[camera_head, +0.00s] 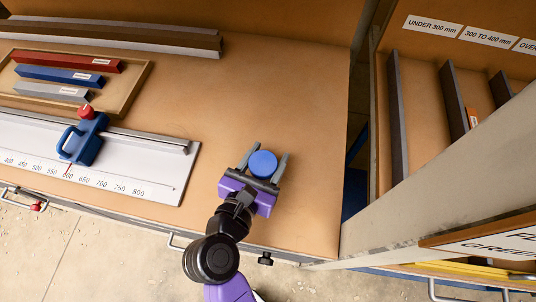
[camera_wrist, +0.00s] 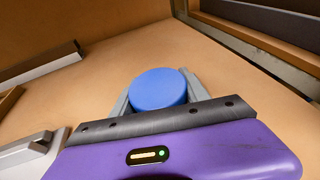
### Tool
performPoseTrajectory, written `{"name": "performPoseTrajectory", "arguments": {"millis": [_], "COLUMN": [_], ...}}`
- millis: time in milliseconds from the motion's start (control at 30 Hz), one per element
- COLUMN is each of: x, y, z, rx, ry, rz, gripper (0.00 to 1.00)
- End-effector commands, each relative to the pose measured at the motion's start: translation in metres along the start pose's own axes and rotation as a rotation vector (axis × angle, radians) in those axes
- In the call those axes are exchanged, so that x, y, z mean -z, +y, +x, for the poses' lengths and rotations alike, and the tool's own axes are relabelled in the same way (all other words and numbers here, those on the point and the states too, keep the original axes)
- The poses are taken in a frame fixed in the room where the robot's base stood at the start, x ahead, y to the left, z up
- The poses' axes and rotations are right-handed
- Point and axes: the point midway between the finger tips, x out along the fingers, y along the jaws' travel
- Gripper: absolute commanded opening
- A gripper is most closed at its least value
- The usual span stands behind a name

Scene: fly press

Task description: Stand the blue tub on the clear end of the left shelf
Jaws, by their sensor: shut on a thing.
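The blue tub (camera_head: 262,164) is round, with a plain flat blue top, and sits between the two grey fingers of my gripper (camera_head: 267,162). My gripper is shut on it, over the bare right part of the tan bench (camera_head: 290,95). In the wrist view the tub (camera_wrist: 158,89) is upright between the fingers (camera_wrist: 158,95). Whether its base touches the bench is hidden. No surface in view can be clearly made out as the left shelf.
On the left lie a wooden tray (camera_head: 130,92) with coloured bars and a white ruled scale (camera_head: 130,178) with a blue stop block (camera_head: 82,138). A grey post (camera_head: 440,205) and a labelled rack with upright dividers (camera_head: 398,115) stand right. Bench around the tub is clear.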

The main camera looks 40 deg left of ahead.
Motion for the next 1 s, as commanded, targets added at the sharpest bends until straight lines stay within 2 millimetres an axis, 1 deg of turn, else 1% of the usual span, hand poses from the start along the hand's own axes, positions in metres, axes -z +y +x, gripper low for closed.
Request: {"name": "performPoseTrajectory", "arguments": {"millis": [100,267,300,367,400,667,767,867,967,1000], "x": [-0.002,0.002,0.002,0.002,0.002,0.002,-0.002,-0.001,-0.001,0.0], "y": [0.0,-0.001,-0.001,-0.001,-0.001,0.0,0.0,0.0,0.0,0.0], "z": [0.0,0.001,0.001,0.001,0.001,0.001,-0.001,-0.01,-0.026,-0.035], "rx": [0.0,0.001,0.002,0.001,0.001,0.001,0.0,0.0,0.0,-0.002], "ry": [-0.002,-0.002,0.0,0.0,0.0,0.0,-0.001,0.0,-0.001,0.0], "rz": [0.001,0.001,0.001,0.0,0.0,0.0,0.0,-0.001,0.0,0.0], "gripper": [0.0,0.0,0.59,0.71,0.75,0.75,0.75,0.75,0.75,0.75]}}
